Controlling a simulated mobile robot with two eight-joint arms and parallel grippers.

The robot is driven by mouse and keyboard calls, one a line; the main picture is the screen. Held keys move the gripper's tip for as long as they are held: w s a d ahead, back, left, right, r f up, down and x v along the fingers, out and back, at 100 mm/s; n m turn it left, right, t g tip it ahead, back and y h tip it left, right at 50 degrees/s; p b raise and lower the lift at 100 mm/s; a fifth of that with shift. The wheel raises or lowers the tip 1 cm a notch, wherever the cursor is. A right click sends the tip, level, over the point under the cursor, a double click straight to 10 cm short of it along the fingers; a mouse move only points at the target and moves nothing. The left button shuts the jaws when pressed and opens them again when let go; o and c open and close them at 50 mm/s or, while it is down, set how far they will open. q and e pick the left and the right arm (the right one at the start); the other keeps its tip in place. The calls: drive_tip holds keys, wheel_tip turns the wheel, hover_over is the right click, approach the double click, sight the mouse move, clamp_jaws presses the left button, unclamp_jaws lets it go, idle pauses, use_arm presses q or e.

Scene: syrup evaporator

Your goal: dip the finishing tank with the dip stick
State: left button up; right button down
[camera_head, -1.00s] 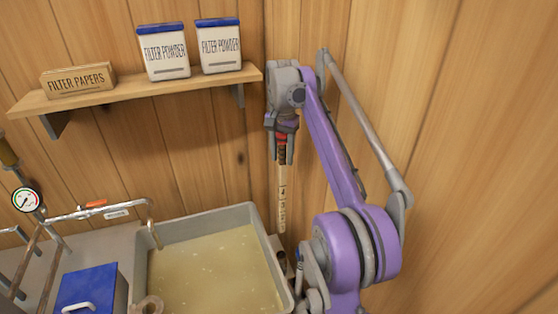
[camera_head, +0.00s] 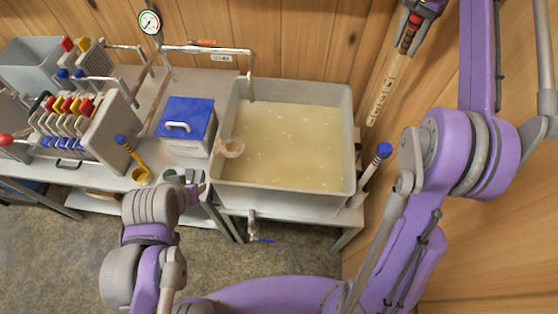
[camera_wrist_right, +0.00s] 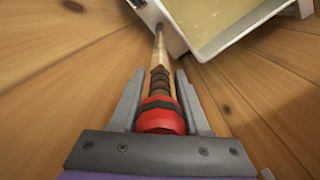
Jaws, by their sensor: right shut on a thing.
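The dip stick (camera_head: 388,88) is a pale wooden rod with dark markings and a red and black grip. My right gripper (camera_head: 412,22) is shut on its grip and holds it hanging down, slightly tilted, at the right of the tank, near the wooden wall. In the right wrist view the dip stick (camera_wrist_right: 159,62) runs away between the fingers of the gripper (camera_wrist_right: 160,105) toward the tank's outer edge. The finishing tank (camera_head: 284,197) is a grey open basin of pale yellow liquid. My left arm is at the lower left, and its gripper's fingers cannot be made out (camera_head: 182,182).
A blue-lidded box (camera_head: 187,117) stands left of the tank. A pipe (camera_head: 225,50) with a gauge (camera_head: 149,22) runs behind it. A blue-capped tube (camera_head: 372,170) stands at the tank's right side. A filter press (camera_head: 75,115) is at the left. A valve (camera_head: 252,230) is below the tank's front.

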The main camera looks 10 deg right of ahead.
drive_tip(key=s+a+r+b, duration=0.1)
drive_tip(key=s+a, duration=0.3)
drive_tip(key=a, duration=0.7)
drive_tip(key=s+a+r+b, duration=0.15)
drive_tip(key=s+a, duration=0.25)
drive_tip(key=a, duration=0.7)
use_arm(q)
drive_tip(key=s+f+b, duration=0.3)
drive_tip(key=f+b, duration=0.3)
drive_tip(key=f, duration=0.3)
drive_tip(key=s+f+g+b, duration=0.1)
drive_tip(key=s+f+b, duration=0.2)
drive_tip(key=f+b, duration=0.4)
drive_tip(key=shift+f, duration=1.7)
use_arm(e)
wheel_tip(320, 180, down, 28)
drive_tip(key=shift+w, duration=0.25)
use_arm(q)
drive_tip(key=shift+s+f+g+b, duration=0.15)
drive_tip(key=shift+f+g+b, duration=0.15)
drive_tip(key=shift+f+b, duration=0.25)
use_arm(e)
drive_tip(key=shift+f, duration=1)
use_arm(q)
drive_tip(key=shift+r, duration=0.1)
use_arm(e)
drive_tip(key=shift+r, duration=0.1)
